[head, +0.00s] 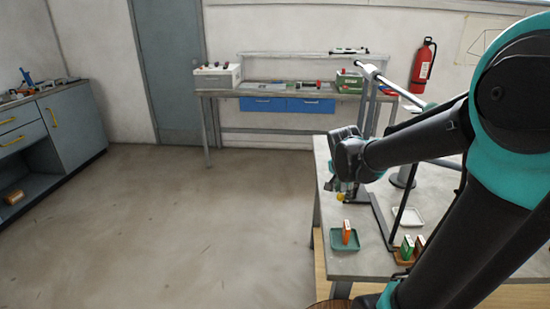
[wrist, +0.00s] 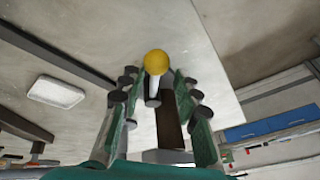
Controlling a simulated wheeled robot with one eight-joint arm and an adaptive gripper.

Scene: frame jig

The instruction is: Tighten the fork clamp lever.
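The clamp lever shows as a yellow ball knob (wrist: 156,62) on a pale stem in the wrist view. A dark bar (wrist: 169,122) runs below the stem between my fingers. The knob also shows in the head view (head: 341,197), just under my gripper (head: 346,186). In the wrist view my gripper (wrist: 156,78) is open, its green-padded fingers to either side of the lever stem. There are visible gaps on both sides, and the knob is near the fingertips. My arm and gripper hide most of the clamp in the head view.
The jig's dark frame bars (head: 380,218) stand on the grey table. A green tray (head: 345,241) holds an orange-and-white box (head: 346,230). A white tray (head: 408,217) lies behind, and a brown tray (head: 402,258) holds small boxes. The floor left of the table is clear.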

